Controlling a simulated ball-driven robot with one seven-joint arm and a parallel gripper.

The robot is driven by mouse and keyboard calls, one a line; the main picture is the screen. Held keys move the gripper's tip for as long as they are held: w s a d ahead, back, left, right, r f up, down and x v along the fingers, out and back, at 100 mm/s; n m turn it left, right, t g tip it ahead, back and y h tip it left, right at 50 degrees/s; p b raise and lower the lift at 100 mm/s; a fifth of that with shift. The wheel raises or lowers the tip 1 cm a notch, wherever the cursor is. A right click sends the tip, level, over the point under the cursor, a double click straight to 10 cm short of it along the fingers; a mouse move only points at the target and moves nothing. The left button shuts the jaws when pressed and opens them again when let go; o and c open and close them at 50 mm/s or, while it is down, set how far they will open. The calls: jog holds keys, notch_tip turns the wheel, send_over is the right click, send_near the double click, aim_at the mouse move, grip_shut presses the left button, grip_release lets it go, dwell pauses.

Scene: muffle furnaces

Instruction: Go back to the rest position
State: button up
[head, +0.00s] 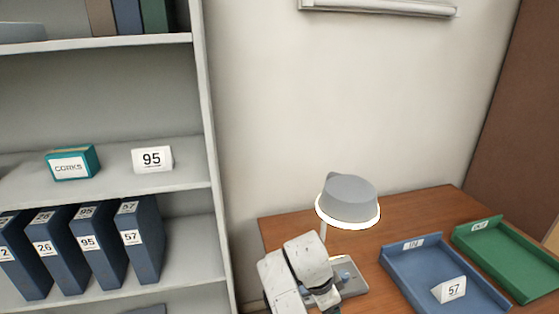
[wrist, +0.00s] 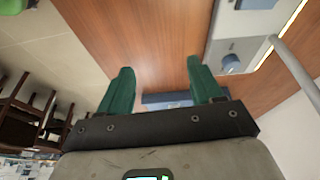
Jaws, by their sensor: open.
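My gripper (wrist: 160,68) shows in the wrist view with two green fingers apart and nothing between their tips. The brown wooden desk (wrist: 160,35) lies beyond the fingers. In the head view, my white arm is at the bottom centre in front of the desk (head: 290,230), and the gripper's fingers cannot be made out there. A desk lamp (head: 348,198) with a grey shade and a lit rim stands just behind my arm. Its grey base with a blue knob (wrist: 231,63) shows at the upper right of the wrist view.
A blue tray (head: 405,262) with a "57" card (head: 449,289) and a green tray (head: 515,262) lie on the desk's right. The left shelf unit (head: 200,110) holds a corks box (head: 72,163), a "95" card (head: 152,159) and blue binders (head: 88,243). Dark chairs (wrist: 25,115) stand at the wrist view's left.

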jog(key=s+d+f+n+t+y, duration=0.1)
jog(key=s+d+f+n, duration=0.1)
jog(key=s+d+n, duration=0.3)
jog(key=s+d+f+n+t+y, duration=0.1)
jog(key=s+d+f+n, duration=0.15)
jog(key=s+d, duration=0.45)
jog(key=s+d+r+n+t+y, duration=0.1)
jog(key=s+r+n, duration=0.15)
jog(key=s, duration=0.45)
jog(key=s+d+r+n+t+y, duration=0.15)
jog(key=s+n, duration=0.25)
jog(key=s, duration=0.4)
jog(key=s+f+g+b, duration=0.4)
jog(key=s+f+b, duration=0.6)
jog(key=f, duration=0.5)
jog(key=shift+s+d+h, duration=0.3)
jog(key=shift+d+h, duration=0.15)
jog(key=shift+f, duration=0.1)
